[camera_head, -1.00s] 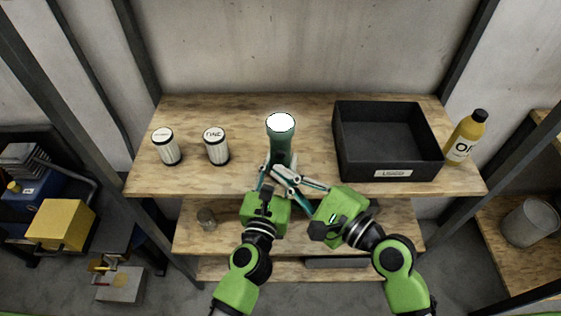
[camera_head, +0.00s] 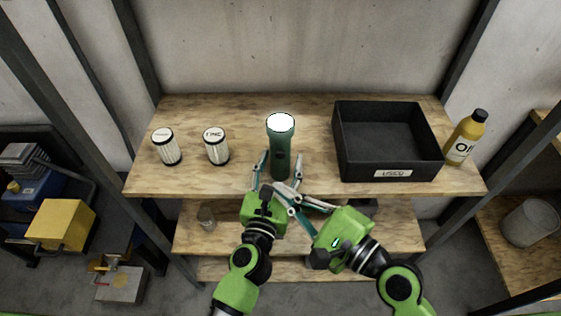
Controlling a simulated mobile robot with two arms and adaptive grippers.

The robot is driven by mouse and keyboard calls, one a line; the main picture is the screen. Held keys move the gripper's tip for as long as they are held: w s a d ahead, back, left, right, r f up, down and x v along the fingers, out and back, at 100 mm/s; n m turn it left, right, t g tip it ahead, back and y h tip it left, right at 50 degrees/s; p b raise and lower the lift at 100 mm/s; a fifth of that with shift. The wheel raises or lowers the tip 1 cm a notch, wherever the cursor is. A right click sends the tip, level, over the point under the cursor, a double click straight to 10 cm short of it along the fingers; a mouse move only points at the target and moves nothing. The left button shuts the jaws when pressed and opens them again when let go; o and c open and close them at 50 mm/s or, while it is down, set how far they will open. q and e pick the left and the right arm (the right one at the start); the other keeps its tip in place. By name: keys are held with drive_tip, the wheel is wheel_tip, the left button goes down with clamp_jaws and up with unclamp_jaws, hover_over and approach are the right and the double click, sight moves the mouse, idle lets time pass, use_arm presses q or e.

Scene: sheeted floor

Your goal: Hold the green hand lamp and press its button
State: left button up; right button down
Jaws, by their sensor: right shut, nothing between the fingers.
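The green hand lamp (camera_head: 280,151) stands upright on the wooden shelf top (camera_head: 235,180), with its round head up and showing bright white. A darker spot shows on the front of its body. My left gripper (camera_head: 281,158) is open, with one finger on each side of the lamp's lower body and a small gap to it. My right gripper (camera_head: 279,186) is shut and empty. Its fingertips are low in front of the lamp and cross in front of the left gripper's fingers. I cannot tell whether they touch the lamp.
Two white canisters with black rims, one farther left (camera_head: 166,147) and one nearer (camera_head: 216,147), stand left of the lamp. A black open crate (camera_head: 390,174) stands to the right, with a yellow bottle (camera_head: 465,138) beyond it. The shelf behind the lamp is clear.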

use_arm(q)
drive_tip(key=shift+s, duration=0.1)
